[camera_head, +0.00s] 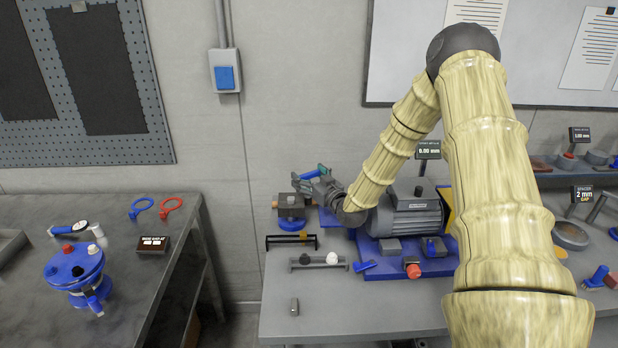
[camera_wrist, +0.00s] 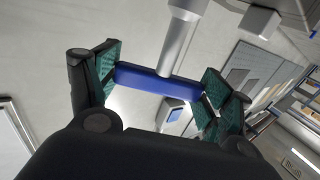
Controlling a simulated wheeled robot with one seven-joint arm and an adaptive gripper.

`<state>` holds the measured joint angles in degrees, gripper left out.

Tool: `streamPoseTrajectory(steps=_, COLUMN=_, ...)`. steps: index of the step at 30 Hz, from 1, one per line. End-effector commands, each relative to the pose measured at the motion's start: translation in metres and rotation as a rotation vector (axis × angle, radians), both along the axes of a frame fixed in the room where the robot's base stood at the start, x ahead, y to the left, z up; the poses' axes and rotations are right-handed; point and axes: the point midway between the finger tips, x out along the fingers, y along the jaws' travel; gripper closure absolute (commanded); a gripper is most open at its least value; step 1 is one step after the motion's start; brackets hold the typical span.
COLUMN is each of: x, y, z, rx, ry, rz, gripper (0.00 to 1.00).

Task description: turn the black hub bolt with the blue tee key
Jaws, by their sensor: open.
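The blue tee key (camera_head: 313,172) is at the end of my arm in the head view. In the wrist view its blue crossbar (camera_wrist: 155,82) spans the gap between the finger pads, and its grey shaft (camera_wrist: 182,38) runs up away from the bar. My gripper (camera_head: 308,180) is open around the bar; contact with the pads is not clear. It is above the middle bench, close to a grey block. The blue hub (camera_head: 62,284) stands on the left table, far from my gripper. Its top carries a black bolt (camera_head: 78,271), a red one and a white one.
A grey block on a blue base (camera_head: 291,224) and a grey motor (camera_head: 410,214) stand on the middle bench. A black rack (camera_head: 292,243) sits in front. A gap separates the tables.

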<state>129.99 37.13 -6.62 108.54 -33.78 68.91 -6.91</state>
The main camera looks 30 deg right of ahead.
Motion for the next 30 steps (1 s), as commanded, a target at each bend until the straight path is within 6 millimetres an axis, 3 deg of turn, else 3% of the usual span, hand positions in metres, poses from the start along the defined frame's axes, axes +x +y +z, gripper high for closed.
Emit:
streamPoseTrajectory(steps=1, x=0.000, y=0.000, z=0.000, rx=0.000, ry=0.000, rz=0.000, gripper=0.15)
streamPoseTrajectory(steps=4, x=0.000, y=0.000, z=0.000, rx=0.000, ry=0.000, rz=0.000, gripper=0.00)
streamPoseTrajectory(steps=17, x=-0.002, y=0.000, z=0.000, rx=0.000, ry=0.001, rz=0.000, gripper=0.00)
streamPoseTrajectory(steps=23, x=-0.024, y=0.000, z=0.000, rx=0.001, ry=0.001, rz=0.000, gripper=0.00)
streamPoseTrajectory(steps=30, x=-0.068, y=0.001, z=0.000, rx=0.002, ry=0.001, rz=0.000, gripper=0.00)
